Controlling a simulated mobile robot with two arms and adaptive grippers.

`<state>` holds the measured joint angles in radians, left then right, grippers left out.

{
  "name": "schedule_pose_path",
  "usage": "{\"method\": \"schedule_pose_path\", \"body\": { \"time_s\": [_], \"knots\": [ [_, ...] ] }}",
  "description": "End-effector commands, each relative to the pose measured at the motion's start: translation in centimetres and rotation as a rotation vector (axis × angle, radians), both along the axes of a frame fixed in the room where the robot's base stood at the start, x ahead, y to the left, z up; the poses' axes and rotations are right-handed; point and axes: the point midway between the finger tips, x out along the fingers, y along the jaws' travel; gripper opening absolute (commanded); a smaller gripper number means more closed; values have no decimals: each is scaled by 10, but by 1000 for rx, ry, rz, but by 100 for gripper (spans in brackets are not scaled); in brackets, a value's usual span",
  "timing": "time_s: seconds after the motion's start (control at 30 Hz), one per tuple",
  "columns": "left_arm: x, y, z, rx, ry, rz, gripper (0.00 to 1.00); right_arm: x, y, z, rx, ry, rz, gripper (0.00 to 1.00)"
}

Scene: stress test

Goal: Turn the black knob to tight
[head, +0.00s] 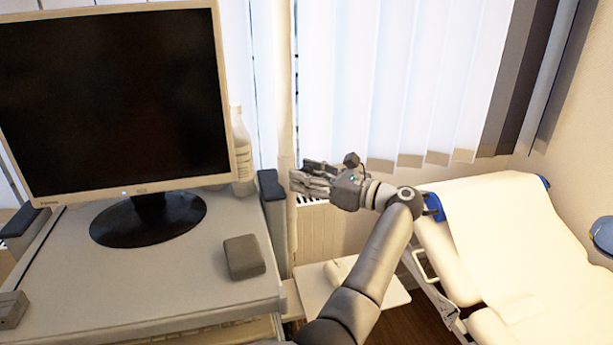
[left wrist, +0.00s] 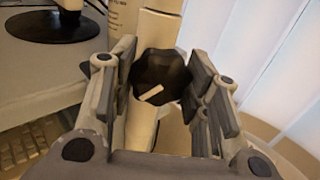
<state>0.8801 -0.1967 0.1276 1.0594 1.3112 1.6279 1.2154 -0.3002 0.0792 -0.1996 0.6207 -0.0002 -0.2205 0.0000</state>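The black knob (left wrist: 160,76) shows in the left wrist view, with a lobed rim and a white pointer mark slanting across its lower face. It sits on a pale upright post (left wrist: 158,30). My left gripper (left wrist: 161,88) is open, with one finger on each side of the knob. I cannot tell whether either finger touches it. In the head view my left gripper (head: 303,181) points left at the pale post (head: 286,125), beside the desk cart. The knob cannot be made out there. No tight marking is readable. My right gripper is not in view.
A monitor (head: 115,100) and a small grey box (head: 244,257) stand on the grey cart (head: 150,285) at left. A white bottle (head: 240,145) is behind. An examination couch (head: 530,250) is at right, with window blinds (head: 400,80) behind.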

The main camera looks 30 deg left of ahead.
Motion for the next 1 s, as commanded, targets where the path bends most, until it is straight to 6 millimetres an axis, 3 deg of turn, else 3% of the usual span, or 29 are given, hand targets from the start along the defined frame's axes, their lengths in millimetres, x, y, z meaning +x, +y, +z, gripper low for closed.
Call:
{"method": "schedule_pose_path", "body": {
  "time_s": [0.1,0.4,0.73,0.77,0.9,1.0],
  "knots": [
    [0,0,0,0,0,1,19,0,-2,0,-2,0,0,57],
    [-1,0,-2,-26,108,0,19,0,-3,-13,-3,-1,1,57],
    [-1,0,0,-29,132,1,19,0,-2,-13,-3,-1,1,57],
    [-1,0,0,-29,132,1,45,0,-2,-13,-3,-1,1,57],
    [-1,0,0,-29,131,1,63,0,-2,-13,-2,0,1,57],
    [-1,0,0,-29,130,1,63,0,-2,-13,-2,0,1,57]
  ]
}}
